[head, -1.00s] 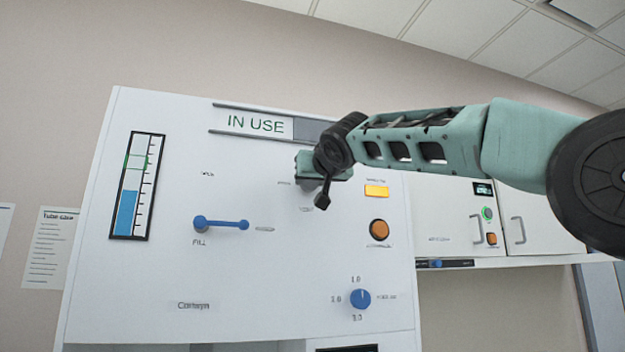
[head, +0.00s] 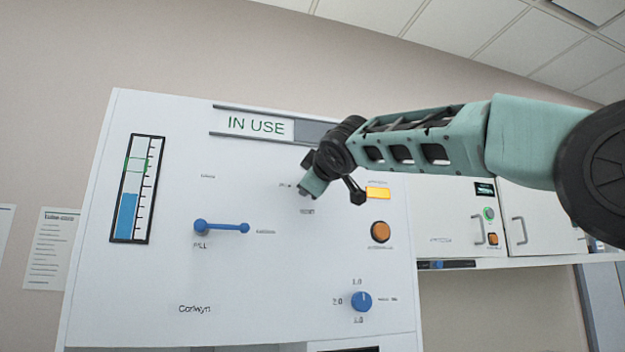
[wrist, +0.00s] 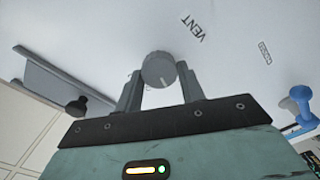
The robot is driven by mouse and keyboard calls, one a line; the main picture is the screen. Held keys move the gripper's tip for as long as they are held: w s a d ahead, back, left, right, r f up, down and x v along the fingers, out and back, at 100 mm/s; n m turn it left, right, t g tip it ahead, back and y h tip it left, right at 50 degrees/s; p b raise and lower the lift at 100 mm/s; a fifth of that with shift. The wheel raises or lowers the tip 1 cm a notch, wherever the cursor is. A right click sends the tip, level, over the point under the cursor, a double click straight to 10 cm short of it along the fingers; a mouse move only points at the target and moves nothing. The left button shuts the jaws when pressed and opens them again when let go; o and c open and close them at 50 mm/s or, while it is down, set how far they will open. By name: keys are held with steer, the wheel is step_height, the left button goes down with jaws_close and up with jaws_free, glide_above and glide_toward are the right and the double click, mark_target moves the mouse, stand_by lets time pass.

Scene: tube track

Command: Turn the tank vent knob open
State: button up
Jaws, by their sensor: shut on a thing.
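The vent knob (wrist: 158,70) is a grey round knob on the white panel, beside the printed word VENT in the wrist view. My gripper (wrist: 160,82) is shut on the knob, with one grey finger at each side of it. In the head view my gripper (head: 312,187) is at the upper middle of the panel, and its wrist hides the knob there. The small labels around the knob are too blurred to read in the head view.
The white panel (head: 270,285) also bears an IN USE slider sign (head: 255,126), a level gauge (head: 131,190), a blue fill lever (head: 222,227), a lit amber lamp (head: 378,193), an orange button (head: 380,232) and a blue dial (head: 361,301). Cabinets (head: 540,220) stand at right.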

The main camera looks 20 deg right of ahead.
steer(key=shift+n+p, duration=0.4)
steer(key=shift+n, duration=1.7)
steer(key=o, duration=1)
steer(key=shift+a, duration=0.1)
steer(key=shift+f, duration=0.1)
steer(key=s+b, duration=0.6)
steer(key=s, duration=1.1)
steer(key=shift+s+b, duration=0.2)
steer(key=shift+b, duration=0.15)
